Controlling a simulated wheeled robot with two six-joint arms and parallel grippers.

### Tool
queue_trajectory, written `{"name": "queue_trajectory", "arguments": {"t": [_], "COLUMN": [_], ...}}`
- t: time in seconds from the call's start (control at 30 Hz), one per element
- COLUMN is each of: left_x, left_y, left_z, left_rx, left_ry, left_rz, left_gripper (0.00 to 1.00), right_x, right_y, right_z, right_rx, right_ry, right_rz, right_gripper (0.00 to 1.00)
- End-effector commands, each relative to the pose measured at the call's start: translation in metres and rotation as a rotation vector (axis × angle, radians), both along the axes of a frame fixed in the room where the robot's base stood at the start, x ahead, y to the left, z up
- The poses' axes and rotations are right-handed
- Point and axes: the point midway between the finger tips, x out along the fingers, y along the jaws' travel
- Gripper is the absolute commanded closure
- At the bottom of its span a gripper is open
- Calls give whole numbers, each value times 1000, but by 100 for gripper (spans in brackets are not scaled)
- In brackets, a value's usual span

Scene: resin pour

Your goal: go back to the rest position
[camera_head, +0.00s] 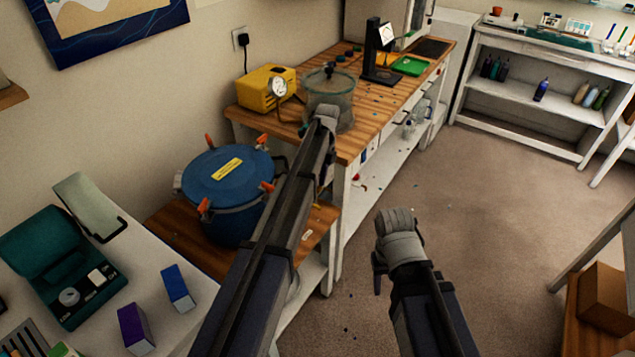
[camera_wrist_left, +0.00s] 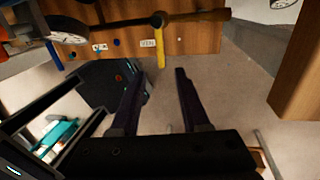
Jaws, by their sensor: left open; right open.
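My left arm reaches up the middle of the head view, and its wrist (camera_head: 325,118) overlaps the vacuum chamber on the bench. In the left wrist view my left gripper (camera_wrist_left: 160,75) has its two dark fingers apart with nothing between them. Beyond them are carpet and a wooden panel (camera_wrist_left: 195,38) with a labelled valve (camera_wrist_left: 160,40) that has a yellow handle. My right gripper (camera_head: 380,268) is lower, over open carpet in the head view. It is open and appears empty, though its fingers are mostly hidden by the wrist.
The clear chamber (camera_head: 341,105) stands on the wooden bench (camera_head: 388,108) beside a yellow pump (camera_head: 262,87). A blue pressure pot (camera_head: 225,178) stands left of my left arm. A white table (camera_head: 163,250) is at lower left. The carpet (camera_head: 470,220) is clear at centre right.

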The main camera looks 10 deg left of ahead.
Motion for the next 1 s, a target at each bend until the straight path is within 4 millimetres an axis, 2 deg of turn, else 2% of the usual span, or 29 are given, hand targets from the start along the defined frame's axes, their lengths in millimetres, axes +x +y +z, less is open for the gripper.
{"name": "queue_trajectory", "arguments": {"t": [0.47, 0.57, 0.67, 0.8, 1.0], "left_x": [0, -8, -34, -92, -178], "left_y": [0, -5, -20, -53, -91], "left_z": [1, 2, 3, 6, 9], "left_rx": [0, 7, 30, 84, 150], "left_ry": [0, -5, -23, -71, -151], "left_rz": [0, 26, 127, 389, 820], "left_gripper": [54, 54, 54, 54, 54], "right_x": [0, 0, 0, 0, 0], "right_y": [0, 0, 0, 0, 0], "right_z": [1, 2, 4, 7, 11], "right_rx": [0, 0, 0, 0, 0], "right_ry": [0, 0, 0, 0, 0], "right_rz": [0, 0, 0, 0, 0], "right_gripper": [50, 50, 50, 50, 50]}}
